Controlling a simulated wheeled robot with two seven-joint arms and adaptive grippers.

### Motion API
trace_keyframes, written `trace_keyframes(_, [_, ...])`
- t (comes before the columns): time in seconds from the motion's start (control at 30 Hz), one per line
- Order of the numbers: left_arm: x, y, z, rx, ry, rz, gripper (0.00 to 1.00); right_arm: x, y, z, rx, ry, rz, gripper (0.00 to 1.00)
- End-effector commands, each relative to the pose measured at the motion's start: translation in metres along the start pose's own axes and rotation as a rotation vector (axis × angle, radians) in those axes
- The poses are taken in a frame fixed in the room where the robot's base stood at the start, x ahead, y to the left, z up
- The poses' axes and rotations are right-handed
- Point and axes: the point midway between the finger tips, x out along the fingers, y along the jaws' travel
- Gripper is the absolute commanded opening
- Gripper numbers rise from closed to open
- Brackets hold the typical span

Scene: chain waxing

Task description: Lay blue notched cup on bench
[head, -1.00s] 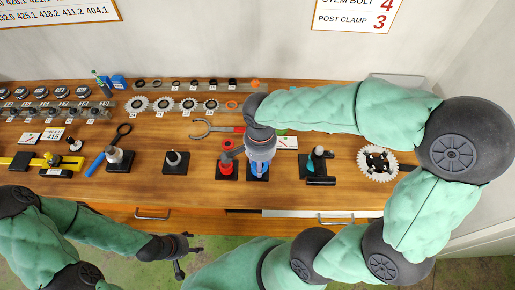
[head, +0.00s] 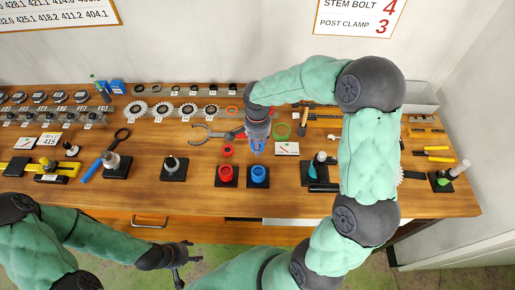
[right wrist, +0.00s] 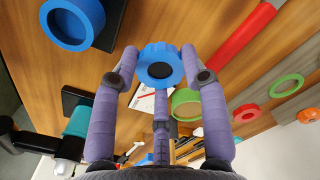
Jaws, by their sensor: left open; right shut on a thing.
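The blue notched cup (right wrist: 160,65) is between the fingers of my right gripper (right wrist: 160,80) in the right wrist view, its scalloped rim and dark centre facing the camera. In the head view my right gripper (head: 257,143) points down over the middle of the bench (head: 205,190), with a bit of the cup's blue showing below it. The cup looks held just above the wood; I cannot tell whether it touches. A plain blue ring-shaped cup (head: 258,174) stands on a black base nearer the front edge. My left gripper (head: 182,264) is open and empty, in front of the bench.
A red cup (head: 226,173) on a black base and a small red ring (head: 227,151) are left of my right gripper. A green ring (head: 282,129) and a white card (head: 287,148) lie to the right.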

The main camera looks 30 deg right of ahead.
Motion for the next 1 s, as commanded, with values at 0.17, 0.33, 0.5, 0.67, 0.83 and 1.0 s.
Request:
trace_keyframes(0.17, [0.001, 0.0, 0.0, 0.0, 0.0, 0.0, 0.6, 0.009, -0.004, -0.007, 0.0, 0.001, 0.0, 0.12])
trace_keyframes(0.33, [0.004, -0.002, 0.0, 0.0, 0.0, 0.0, 0.6, 0.024, -0.007, -0.011, 0.0, -0.001, 0.001, 0.12])
trace_keyframes(0.5, [0.008, -0.003, 0.0, 0.0, 0.0, 0.0, 0.6, 0.044, -0.007, -0.01, 0.0, 0.0, 0.001, 0.12])
trace_keyframes(0.67, [0.007, -0.003, 0.0, 0.0, 0.0, 0.0, 0.6, 0.044, -0.007, -0.011, 0.0, 0.001, -0.001, 0.12])
trace_keyframes(0.83, [0.01, -0.003, 0.0, 0.0, 0.0, 0.0, 0.6, 0.046, -0.007, -0.01, 0.0, 0.001, -0.001, 0.12])
trace_keyframes(1.0, [0.01, -0.004, 0.0, 0.0, 0.0, 0.0, 0.6, 0.047, -0.007, -0.01, 0.0, 0.001, -0.001, 0.68])
